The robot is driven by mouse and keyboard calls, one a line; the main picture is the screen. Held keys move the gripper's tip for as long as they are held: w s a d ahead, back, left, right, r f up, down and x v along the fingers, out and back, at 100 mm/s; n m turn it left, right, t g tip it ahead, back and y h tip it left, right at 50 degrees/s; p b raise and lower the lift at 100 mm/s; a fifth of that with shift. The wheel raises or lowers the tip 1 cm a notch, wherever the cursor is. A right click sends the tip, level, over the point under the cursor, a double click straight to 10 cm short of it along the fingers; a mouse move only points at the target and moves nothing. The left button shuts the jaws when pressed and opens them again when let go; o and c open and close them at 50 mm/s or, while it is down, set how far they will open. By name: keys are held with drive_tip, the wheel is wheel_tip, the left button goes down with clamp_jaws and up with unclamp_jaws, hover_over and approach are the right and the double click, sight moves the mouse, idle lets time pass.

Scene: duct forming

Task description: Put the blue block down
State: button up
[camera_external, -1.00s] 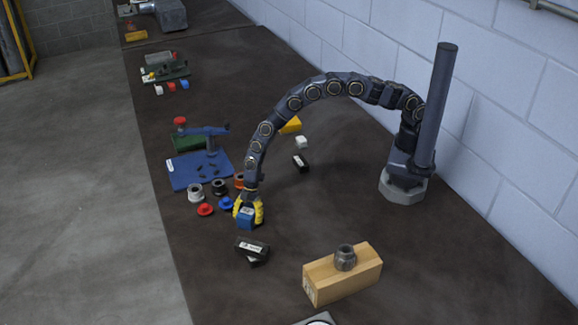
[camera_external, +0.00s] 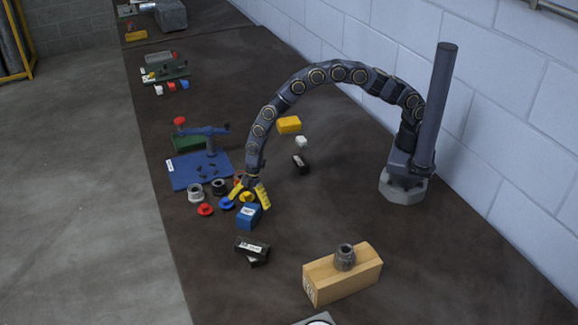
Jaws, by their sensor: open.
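The blue block (camera_external: 248,216) rests on the dark table, with a small white label on its top. My gripper (camera_external: 249,198), with yellow fingers, is open just behind and above the block. The fingers are spread apart, and the right fingertip overlaps the block's right edge in the picture. I cannot tell whether it touches the block. A yellow round piece shows between the fingers.
Left of my gripper lie a red cap (camera_external: 205,209), a blue cap (camera_external: 226,203) and grey and black rings. A wooden block (camera_external: 342,275) carries a grey fitting (camera_external: 345,257). A yellow block (camera_external: 289,125) lies behind.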

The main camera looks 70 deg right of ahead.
drive_tip(key=v, duration=0.7)
drive_tip(key=shift+d+r, duration=0.1)
drive_tip(key=shift+r, duration=0.15)
drive_tip(key=s+d+r+m+h, duration=0.1)
drive_tip(key=s+d+r+m, duration=0.6)
drive_tip(key=s+d+r, duration=0.65)
drive_tip(key=s+d+r+m+g+h, duration=0.1)
drive_tip(key=s+d+r+m, duration=0.1)
drive_tip(key=s+d+m, duration=0.3)
drive_tip(key=s+d+r+m+h, duration=0.2)
drive_tip(key=s+d+m, duration=0.4)
drive_tip(key=s+d, duration=0.4)
drive_tip(key=shift+s+r+g, duration=0.3)
drive_tip(key=shift+s+g, duration=0.1)
drive_tip(key=shift+s, duration=0.65)
